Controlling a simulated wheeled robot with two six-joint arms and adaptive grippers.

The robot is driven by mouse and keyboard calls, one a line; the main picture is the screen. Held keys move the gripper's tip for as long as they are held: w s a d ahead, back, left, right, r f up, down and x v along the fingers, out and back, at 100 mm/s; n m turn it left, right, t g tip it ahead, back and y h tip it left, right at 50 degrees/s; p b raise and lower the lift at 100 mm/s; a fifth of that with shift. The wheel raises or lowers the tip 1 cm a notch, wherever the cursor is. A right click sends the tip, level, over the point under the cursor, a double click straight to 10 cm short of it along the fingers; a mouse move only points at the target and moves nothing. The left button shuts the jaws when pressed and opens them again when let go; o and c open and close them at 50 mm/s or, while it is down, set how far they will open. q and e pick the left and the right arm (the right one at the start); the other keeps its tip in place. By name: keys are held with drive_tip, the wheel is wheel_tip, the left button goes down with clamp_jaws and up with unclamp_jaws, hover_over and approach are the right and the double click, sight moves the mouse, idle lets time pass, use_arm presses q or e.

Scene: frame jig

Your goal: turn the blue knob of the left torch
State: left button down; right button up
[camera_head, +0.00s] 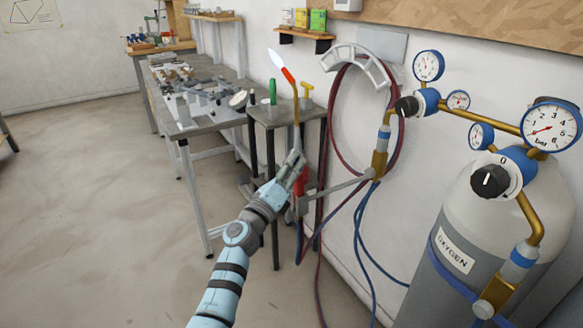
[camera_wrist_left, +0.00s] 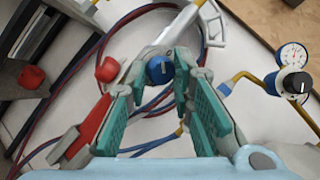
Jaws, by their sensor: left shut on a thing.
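The left torch has a thin brass neck (camera_head: 296,108) that stands upright, with a red tip and a pale flame at its top. Its red handle part (camera_head: 302,181) shows beside my gripper. My left gripper (camera_head: 294,163) is at the torch body in the head view. In the left wrist view, the blue knob (camera_wrist_left: 158,69) sits between the teal-padded fingertips, and the gripper (camera_wrist_left: 155,75) is shut on it. A red knob (camera_wrist_left: 108,69) is just left of the fingers. The blue knob is hidden in the head view. My right gripper is not in view.
Gauges with a black regulator knob (camera_head: 490,181) top the oxygen cylinder (camera_head: 420,285) at the right. Red and blue hoses (camera_head: 334,130) hang on the wall and run beside the torch. A small table (camera_head: 262,112) and a cluttered bench (camera_head: 180,128) stand behind. The left floor is clear.

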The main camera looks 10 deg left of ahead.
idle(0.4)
use_arm(q)
drive_tip(key=c, duration=1.4)
unclamp_jaws()
drive_tip(key=shift+f, duration=0.1)
drive_tip(key=v, duration=1.2)
